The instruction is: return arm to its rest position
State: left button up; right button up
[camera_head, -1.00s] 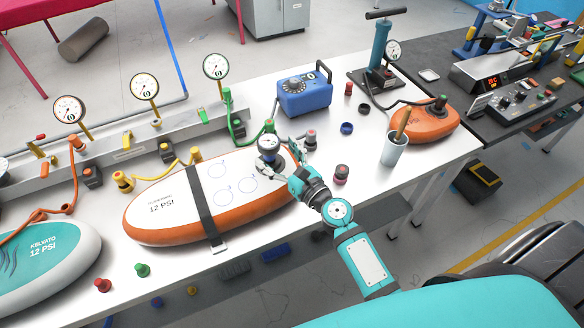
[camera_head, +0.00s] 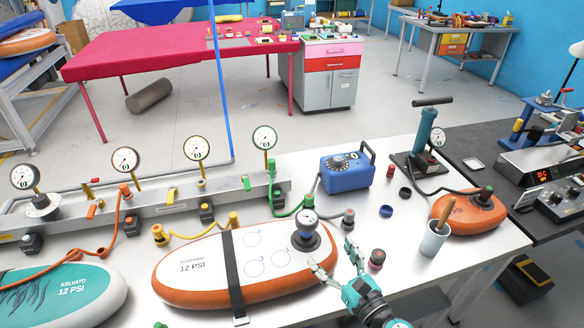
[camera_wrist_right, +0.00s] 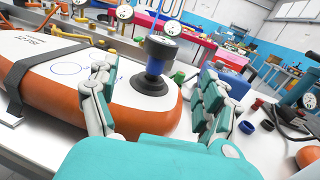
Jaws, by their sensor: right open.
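My right gripper (camera_head: 336,263) is teal and grey and comes in from the bottom of the head view. Its fingers are spread and empty, beside the right end of an orange and white inflatable board (camera_head: 195,285). In the right wrist view the open fingers (camera_wrist_right: 150,100) stand on either side of the board's rounded end. A small gauge on a dark valve base (camera_head: 307,232) stands upright on that end; it shows just beyond the fingers in the right wrist view (camera_wrist_right: 157,60). My left gripper is not in view.
A blue box with a dial (camera_head: 347,172), a cup with a brush (camera_head: 433,240), a small orange board (camera_head: 470,214) and a hand pump (camera_head: 424,140) stand on the white table. Small caps (camera_head: 376,258) lie near my gripper. A gauge rail (camera_head: 150,203) runs behind the board.

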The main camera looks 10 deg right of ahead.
jog(key=s+a+f+n+g+y, duration=0.35)
jog(key=s+a+n+g, duration=0.6)
jog(key=n, duration=1.35)
jog(key=s+d+f+n+g+h, duration=0.45)
jog(key=s+d+n+h, duration=0.35)
jog(key=s+d+n, duration=0.3)
jog(key=s+f+n+g+b, duration=0.1)
jog(key=s+f, duration=0.2)
jog(key=f, duration=2.6)
jog(key=s+d+f+g+b, duration=0.1)
jog(key=s+d+f, duration=0.1)
jog(key=s+f, duration=1.2)
jog(key=shift+s+f+n, duration=0.3)
jog(key=shift+s, duration=0.7)
